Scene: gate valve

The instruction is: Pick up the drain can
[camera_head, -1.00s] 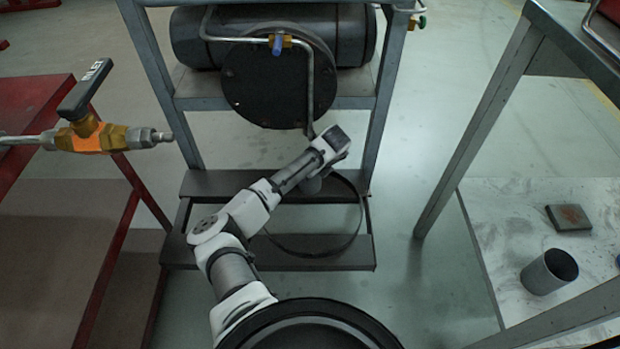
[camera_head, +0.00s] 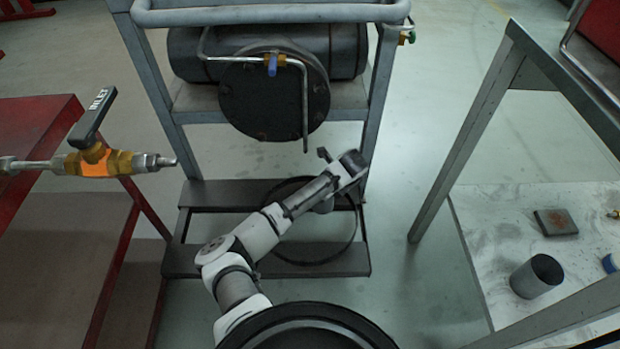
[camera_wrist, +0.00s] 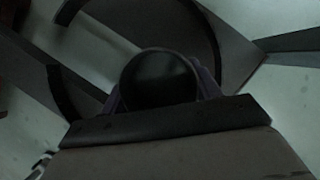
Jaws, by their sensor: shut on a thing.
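My gripper (camera_head: 340,168) is at the end of my arm, over the lower shelf of the grey stand and beside the bent drain pipe. In the wrist view, the purplish fingers (camera_wrist: 160,88) are on either side of a dark round thing, which looks like the drain can (camera_wrist: 158,76) seen end-on. A similar grey open can (camera_head: 536,277) stands upright on the right-hand shelf, apart from my gripper.
A large dark hoop (camera_head: 352,235) is at the stand's lower shelf (camera_head: 200,260). The pipe (camera_head: 305,115) hangs down close to my gripper. A valve with a black lever (camera_head: 95,150) juts in from the left. A small plate (camera_head: 556,222) lies on the right shelf (camera_head: 490,235).

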